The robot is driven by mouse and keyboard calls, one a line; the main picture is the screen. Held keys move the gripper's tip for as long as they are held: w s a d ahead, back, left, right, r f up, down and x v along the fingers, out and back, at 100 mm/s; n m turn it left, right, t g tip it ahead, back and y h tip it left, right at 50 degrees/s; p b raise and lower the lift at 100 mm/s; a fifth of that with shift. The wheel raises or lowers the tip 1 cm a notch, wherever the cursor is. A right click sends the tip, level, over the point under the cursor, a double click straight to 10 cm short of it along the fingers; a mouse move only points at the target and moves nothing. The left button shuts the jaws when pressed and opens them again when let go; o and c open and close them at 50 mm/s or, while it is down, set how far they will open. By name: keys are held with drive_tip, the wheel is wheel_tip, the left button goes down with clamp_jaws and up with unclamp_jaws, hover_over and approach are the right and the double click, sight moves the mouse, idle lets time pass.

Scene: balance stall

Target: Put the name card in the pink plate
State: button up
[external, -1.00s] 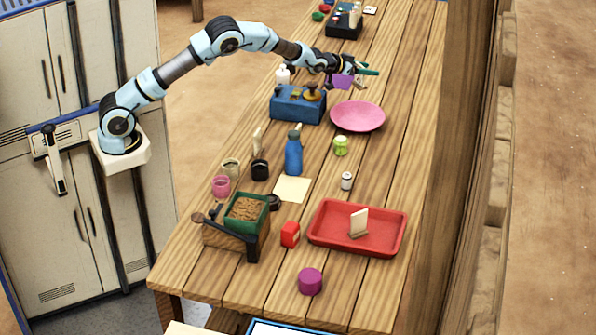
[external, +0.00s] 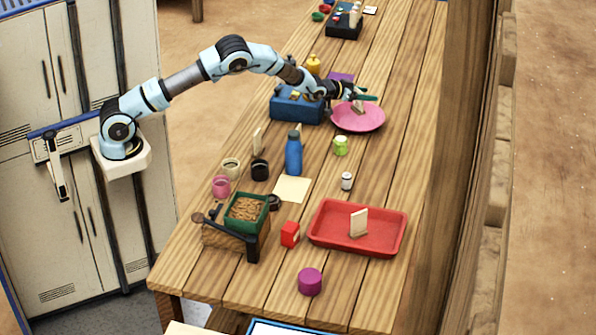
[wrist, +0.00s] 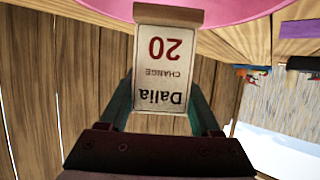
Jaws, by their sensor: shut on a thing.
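My gripper (external: 366,95) is shut on a name card (wrist: 164,75), a cream card on a wooden foot. In the wrist view its print, "Dalia", "CHANGE" and a red "20", appears upside down between the green fingers. The pink plate (external: 371,124) lies on the wooden table just below my gripper in the external view. The held card also shows there (external: 357,107), over the plate. I cannot tell whether its foot touches the plate. The plate's pink rim (wrist: 240,11) crosses the top of the wrist view.
A blue box (external: 292,110) stands left of the plate, partly behind my arm. A purple item (external: 341,77) lies behind it. A green jar (external: 341,146) and blue bottle (external: 294,155) stand in front. Another card (external: 358,223) stands in the red tray (external: 325,238).

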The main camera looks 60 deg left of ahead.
sight(361, 123)
drive_tip(key=shift+f+b, duration=0.4)
drive_tip(key=shift+f, duration=1.35)
drive_tip(key=o, duration=1.4)
drive_tip(key=shift+o, duration=0.2)
wheel_tip(361, 123, up, 7)
drive_tip(key=p, duration=0.2)
drive_tip(key=s+a+g, duration=0.1)
drive_tip(key=s+g, duration=0.3)
drive_tip(key=s, duration=1.4)
drive_tip(key=s+a+g, duration=0.1)
drive_tip(key=s+g, duration=0.3)
drive_tip(key=s, duration=1.5)
drive_tip(key=s+a+r+m+g, duration=0.1)
drive_tip(key=s+g, duration=0.2)
drive_tip(key=s, duration=1.6)
drive_tip(key=shift+a+g, duration=0.25)
drive_tip(key=shift+g, duration=0.15)
